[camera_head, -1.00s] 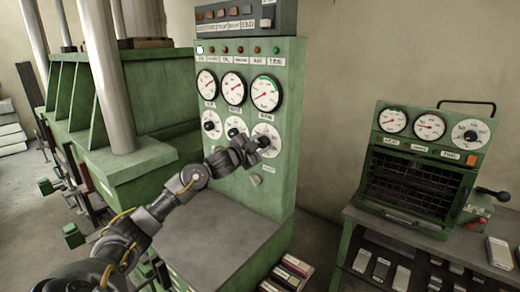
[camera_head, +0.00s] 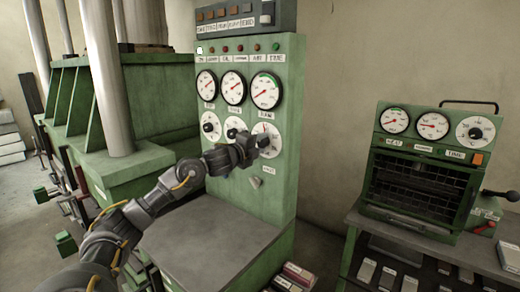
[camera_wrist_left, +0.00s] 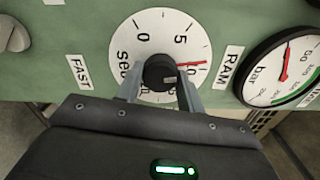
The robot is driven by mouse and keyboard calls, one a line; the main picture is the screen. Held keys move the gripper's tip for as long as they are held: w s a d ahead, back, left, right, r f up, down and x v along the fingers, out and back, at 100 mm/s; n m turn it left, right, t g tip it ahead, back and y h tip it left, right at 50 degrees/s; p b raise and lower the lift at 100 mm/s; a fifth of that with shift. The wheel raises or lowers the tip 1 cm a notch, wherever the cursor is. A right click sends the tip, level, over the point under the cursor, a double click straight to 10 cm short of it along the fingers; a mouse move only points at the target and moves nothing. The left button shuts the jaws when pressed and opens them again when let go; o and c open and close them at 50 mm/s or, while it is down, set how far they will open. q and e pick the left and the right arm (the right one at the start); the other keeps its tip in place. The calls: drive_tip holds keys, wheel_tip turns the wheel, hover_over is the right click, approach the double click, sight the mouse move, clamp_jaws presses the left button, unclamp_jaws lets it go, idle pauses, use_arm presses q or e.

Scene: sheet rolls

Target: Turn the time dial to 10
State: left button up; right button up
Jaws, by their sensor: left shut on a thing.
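A round white dial (camera_wrist_left: 141,28) with a black centre knob (camera_wrist_left: 155,66) fills the top middle of the left wrist view. My left gripper (camera_wrist_left: 160,84) is shut on the knob, one finger on each side. In the head view the left gripper (camera_head: 258,142) is at the right-hand lower dial (camera_head: 270,128) of the green cabinet. Another white dial (camera_head: 475,123) sits above a TIME label on the right-hand box.
The green cabinet (camera_head: 237,201) carries gauges, lamps and other dials. A RAM label and a bar gauge (camera_wrist_left: 285,68) lie beside the held dial in the wrist view. The green box (camera_head: 380,212) stands on a bench at right. A grey ledge (camera_head: 205,240) lies below the arm.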

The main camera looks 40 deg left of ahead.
use_arm(q)
drive_tip(key=shift+f+m+b, duration=0.15)
drive_tip(key=shift+m+b, duration=0.3)
drive_tip(key=shift+m, duration=0.45)
use_arm(e)
drive_tip(key=shift+f, duration=0.6)
use_arm(q)
drive_tip(key=o, duration=1)
use_arm(e)
drive_tip(key=shift+f, duration=0.1)
use_arm(q)
drive_tip(key=s+b, duration=0.2)
drive_tip(key=s, duration=0.3)
drive_tip(key=s+b, duration=0.2)
drive_tip(key=s, duration=0.3)
drive_tip(key=shift+s+d+b, duration=0.2)
drive_tip(key=shift+s+b, duration=0.2)
use_arm(e)
drive_tip(key=f, duration=0.1)
drive_tip(key=d+f, duration=0.1)
drive_tip(key=f, duration=0.1)
drive_tip(key=w+d+f, duration=0.1)
drive_tip(key=shift+d+f, duration=0.1)
drive_tip(key=shift+f, duration=0.05)
